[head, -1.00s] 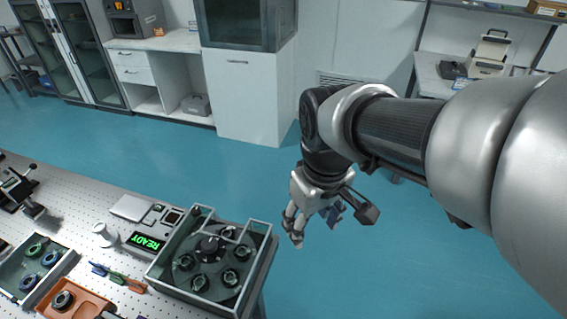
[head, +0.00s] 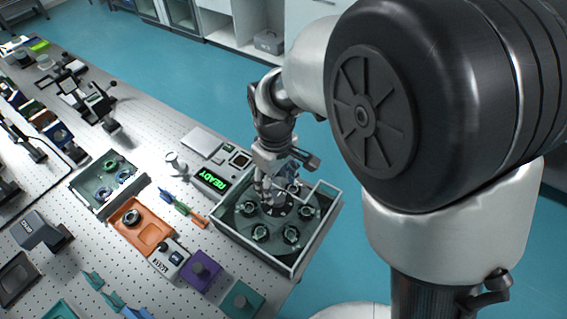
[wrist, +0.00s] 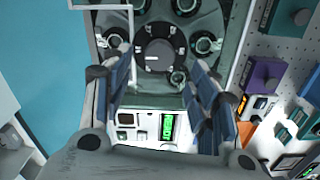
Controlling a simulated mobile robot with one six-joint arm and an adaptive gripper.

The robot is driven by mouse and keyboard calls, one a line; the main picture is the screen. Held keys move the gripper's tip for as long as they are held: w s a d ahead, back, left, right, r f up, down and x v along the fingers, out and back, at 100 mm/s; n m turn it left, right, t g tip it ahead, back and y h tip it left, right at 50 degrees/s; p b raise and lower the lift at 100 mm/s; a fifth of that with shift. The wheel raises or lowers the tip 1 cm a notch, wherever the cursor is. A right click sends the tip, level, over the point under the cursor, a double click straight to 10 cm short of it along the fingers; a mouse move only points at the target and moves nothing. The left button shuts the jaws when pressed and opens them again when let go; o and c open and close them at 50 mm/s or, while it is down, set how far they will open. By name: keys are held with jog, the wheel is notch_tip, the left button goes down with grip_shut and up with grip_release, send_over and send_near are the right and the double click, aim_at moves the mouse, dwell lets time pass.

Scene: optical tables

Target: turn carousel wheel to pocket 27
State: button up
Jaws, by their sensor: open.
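The carousel wheel (head: 275,226) is a dark disc with several round mounted optics in its pockets, inside a clear-walled box (head: 248,252). In the wrist view, its black central hub (wrist: 166,52) carries a short white line and small marks around its rim. My gripper (head: 268,196) is over the hub, partly hiding it in the head view. In the wrist view my gripper (wrist: 160,62) has its blue-padded fingers apart, one on each side of the hub, with nothing held. I cannot tell whether the fingertips are level with the hub or above it. No pocket numbers are readable.
A controller with a green READY display (head: 210,179) stands left of the box. Blue and orange tools (head: 183,207), an orange tray (head: 137,227) and a grey bin (head: 108,183) lie farther left. The box walls surround the wheel closely.

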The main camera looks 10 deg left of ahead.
aim_at(277, 197)
notch_tip(277, 197, down, 6)
jog(key=shift+f+b, duration=0.2)
jog(key=shift+b, duration=0.55)
grip_shut()
dwell(0.3)
